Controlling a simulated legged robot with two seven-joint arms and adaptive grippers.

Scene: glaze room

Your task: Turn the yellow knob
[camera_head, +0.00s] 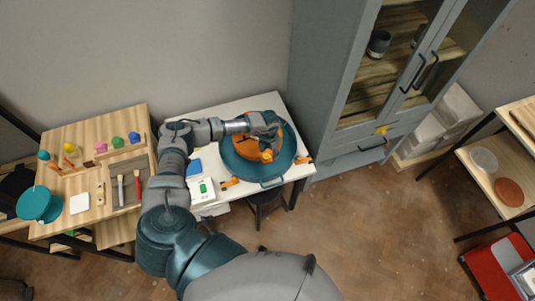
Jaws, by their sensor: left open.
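My left arm reaches in over the white table. Its gripper (268,142) is open above an orange disc on a round teal base (238,166). A small yellow-orange knob-like piece (267,156) shows right at the fingertips; I cannot tell whether they touch it. Another small yellow piece (381,130) sits on the front of the grey cabinet, right of the gripper and apart from it. A yellow rounded piece (69,148) is on the wooden table at left. Which of these is the task's knob is not clear. My right gripper is out of view.
The wooden table (90,192) holds pink, green and blue knobs, tools and a teal dish (39,204). The grey cabinet (325,75) stands close beside the white table (205,112). A red bin (490,268) is at lower right. Floor between is free.

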